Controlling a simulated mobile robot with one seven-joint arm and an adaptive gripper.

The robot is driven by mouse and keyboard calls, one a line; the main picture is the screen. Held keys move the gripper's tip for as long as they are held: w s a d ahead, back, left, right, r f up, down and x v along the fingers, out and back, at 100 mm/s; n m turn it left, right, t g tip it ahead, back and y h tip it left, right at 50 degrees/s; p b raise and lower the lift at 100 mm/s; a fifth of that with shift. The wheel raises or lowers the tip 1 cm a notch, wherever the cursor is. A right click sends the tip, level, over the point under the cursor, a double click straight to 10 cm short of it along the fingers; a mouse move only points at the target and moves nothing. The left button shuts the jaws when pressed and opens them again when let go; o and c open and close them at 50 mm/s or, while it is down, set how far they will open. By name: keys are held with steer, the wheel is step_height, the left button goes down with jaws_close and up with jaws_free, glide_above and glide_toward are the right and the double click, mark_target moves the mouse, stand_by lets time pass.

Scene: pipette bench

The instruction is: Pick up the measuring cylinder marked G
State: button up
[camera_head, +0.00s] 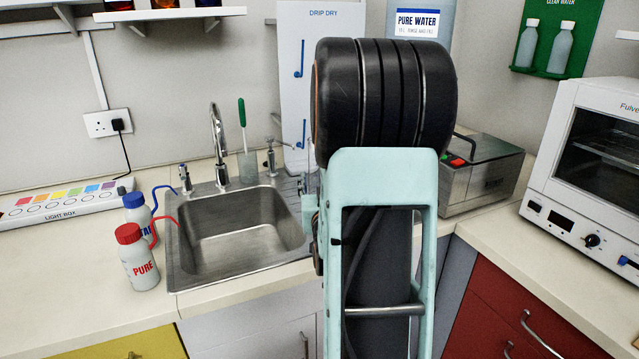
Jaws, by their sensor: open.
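I see no measuring cylinder marked G in this view. My own arm fills the middle of the picture, with a black ribbed round part above a pale green frame. It hides part of the counter and wall behind it. My gripper's fingertips do not show, so I cannot see what is between them.
A steel sink (236,238) with a tap (218,150) is left of my arm. Wash bottles marked PURE (140,262) and with a blue cap (137,212) stand beside it. A light box (65,205), a metal bath (483,178) and a white oven (590,165) occupy the counter.

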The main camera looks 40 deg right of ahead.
mark_target(311, 164)
steer(key=shift+y, duration=0.3)
steer(key=x, duration=0.4)
steer(key=shift+w+a+p, duration=0.2)
steer(key=shift+w+p, duration=0.1)
steer(key=shift+w, duration=0.15)
steer(key=p+x, duration=0.1)
steer(key=x, duration=0.5)
steer(key=shift+s+d+r, duration=0.2)
steer(key=shift+d+r, duration=0.1)
steer(key=shift+r, duration=0.05)
steer(key=shift+c, duration=0.5)
jaws_close()
